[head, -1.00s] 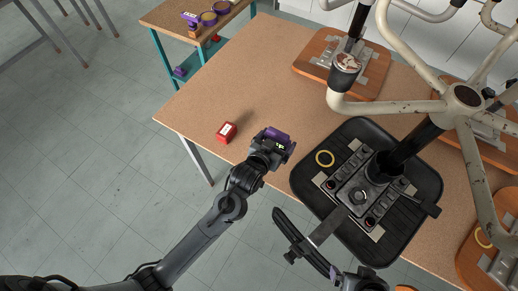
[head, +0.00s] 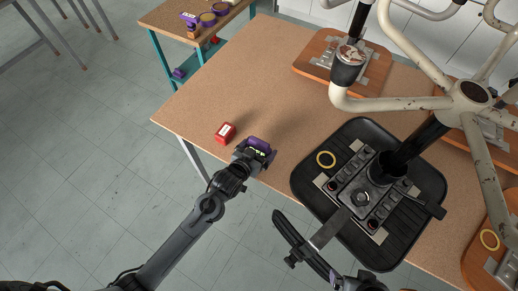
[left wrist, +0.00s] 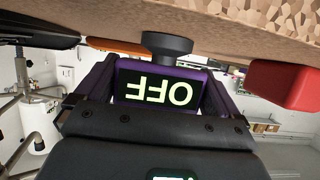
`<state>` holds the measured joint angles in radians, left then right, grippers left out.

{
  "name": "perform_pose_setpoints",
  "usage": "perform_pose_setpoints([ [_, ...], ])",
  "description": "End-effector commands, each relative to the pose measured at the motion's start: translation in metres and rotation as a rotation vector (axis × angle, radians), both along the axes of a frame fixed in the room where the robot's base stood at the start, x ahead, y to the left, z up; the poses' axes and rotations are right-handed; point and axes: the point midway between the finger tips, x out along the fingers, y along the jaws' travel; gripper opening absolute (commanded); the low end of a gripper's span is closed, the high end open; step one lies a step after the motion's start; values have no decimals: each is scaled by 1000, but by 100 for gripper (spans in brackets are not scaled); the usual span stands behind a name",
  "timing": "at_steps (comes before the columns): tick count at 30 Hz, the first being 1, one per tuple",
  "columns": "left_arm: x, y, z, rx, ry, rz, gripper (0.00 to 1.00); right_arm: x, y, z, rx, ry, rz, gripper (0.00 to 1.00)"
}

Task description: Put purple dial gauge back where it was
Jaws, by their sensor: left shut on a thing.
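The purple dial gauge (head: 259,145) is held in my left gripper (head: 256,152), near the front edge of the brown table (head: 262,90). In the left wrist view, the gauge (left wrist: 160,88) sits between both fingers. Its dark display reads OFF upside down, and its round dark end (left wrist: 167,44) points toward the tabletop. I cannot tell whether that end touches the table.
A red box (head: 226,132) stands left of the gauge, close by in the left wrist view (left wrist: 283,85). A side table (head: 170,18) holds purple items. The tabletop behind is clear.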

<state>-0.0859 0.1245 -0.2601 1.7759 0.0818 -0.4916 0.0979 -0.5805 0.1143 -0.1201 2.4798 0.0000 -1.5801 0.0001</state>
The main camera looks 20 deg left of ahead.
Motion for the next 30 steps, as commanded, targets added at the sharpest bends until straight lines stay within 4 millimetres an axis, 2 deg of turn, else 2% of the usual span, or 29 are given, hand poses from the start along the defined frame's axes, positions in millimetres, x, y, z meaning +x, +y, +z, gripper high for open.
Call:
perform_pose_setpoints([
  [9, 0, 0, -1, 0, -2, 0, 46, 0, 0, 1, -1, -1, 1, 100],
  [10, 0, 0, -2, 0, 0, 0, 99, 0, 0, 0, -1, -1, 2, 100],
  [20, 0, 0, 1, 0, -1, 0, 100, 0, -2, 1, -11, -2, 7, 100],
  [25, -16, 2, 8, 0, 1, 0, 100, 0, -2, 6, -10, -2, 6, 100],
  [30, -43, 6, 19, 1, 3, -1, 100, 0, -2, 13, -9, -1, 5, 100],
])
